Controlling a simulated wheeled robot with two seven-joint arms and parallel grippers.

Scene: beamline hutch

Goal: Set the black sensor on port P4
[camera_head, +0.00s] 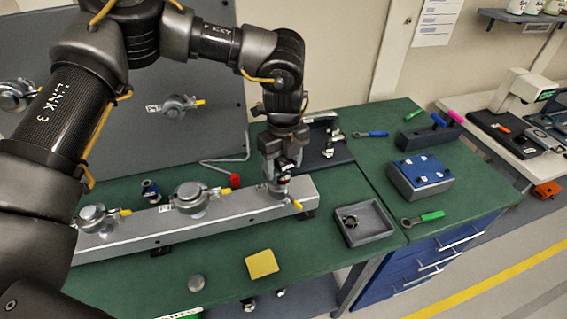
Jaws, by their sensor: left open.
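My left gripper (283,180) comes down from above at the right end of the long grey rail (235,209). Its jaws are open around a small dark part with a light patch, low between the fingers. This may be the black sensor, but the fingers hide much of it. Below it is a round metal port with a yellow lever (298,204); its label cannot be read. A dark cylinder with a light band (150,191) stands behind the rail, apart from the gripper. Two other round metal ports, left (93,218) and middle (190,196), sit on the rail. My right gripper is not visible.
A grey tray (385,237) holding a dark ring lies right of the rail. A blue-topped box (424,171) and a green-handled tool (424,218) are farther right. A yellow pad (262,264) and a grey disc (196,282) lie in front. A red-ended piece (235,180) is behind the rail.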

